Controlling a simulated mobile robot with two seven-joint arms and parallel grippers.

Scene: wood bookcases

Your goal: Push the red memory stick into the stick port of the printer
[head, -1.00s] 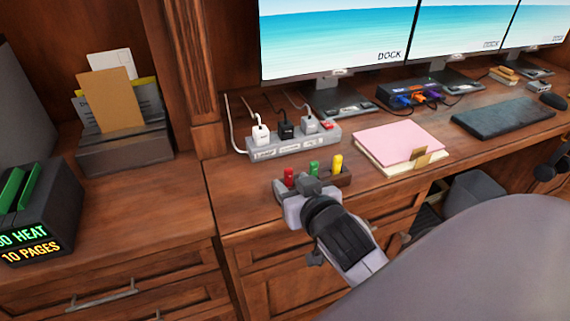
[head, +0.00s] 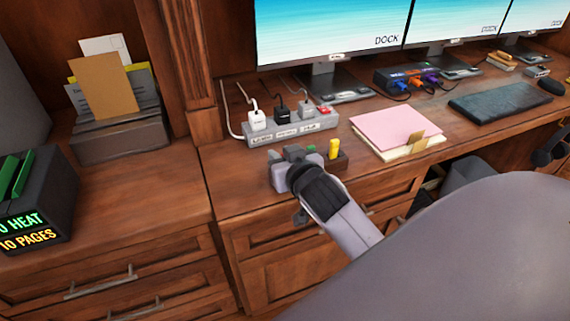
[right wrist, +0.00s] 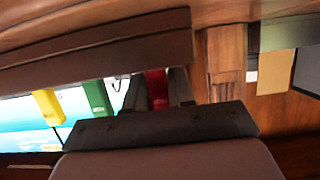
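The red memory stick (right wrist: 156,88) shows in the right wrist view between the fingers of my right gripper (right wrist: 160,90), in line with the holder's wooden edge. Its other parts are hidden, and the gripper hides it in the head view. My right gripper (head: 283,157) is at the left end of the small wooden holder (head: 338,163). The fingers flank the stick closely; whether they press on it is unclear. I cannot make out a stick port. A large grey body (head: 18,95) at the left edge is cut off; I cannot tell if it is the printer. My left gripper is not in view.
Green (right wrist: 97,98) and yellow (right wrist: 47,106) sticks stand in the holder beside the red one. A power strip (head: 290,133) lies behind. A pink notepad (head: 388,130) is to the right. A letter rack (head: 120,142) and a dark box (head: 38,205) stand left; bare wood lies between.

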